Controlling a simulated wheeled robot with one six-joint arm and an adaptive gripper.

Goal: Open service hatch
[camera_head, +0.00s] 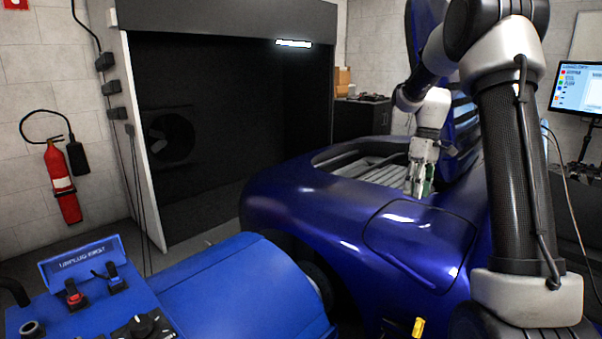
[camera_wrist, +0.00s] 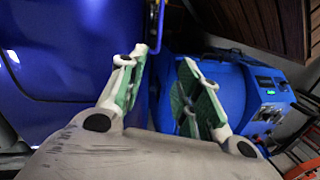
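The service hatch (camera_head: 420,245) appears to be the outlined panel on the blue car's (camera_head: 300,193) fender. It looks flush with the bodywork, with no gap visible. My gripper (camera_head: 419,186) is above and behind this panel in the head view, beside the open engine bay, and looks apart from the panel. In the wrist view my gripper (camera_wrist: 164,58) is open, its green-padded fingers spread with nothing held between them. Blue bodywork with a seam (camera_wrist: 60,60) fills the left of that view; I cannot tell whether it is the hatch.
A blue dynamometer unit (camera_head: 235,295) with a control box (camera_head: 95,290) stands at the front left; it also shows in the wrist view (camera_wrist: 225,90). A yellow-topped part (camera_head: 418,327) is low by the car. A fire extinguisher (camera_head: 62,185) hangs at left. A monitor (camera_head: 578,88) is at right.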

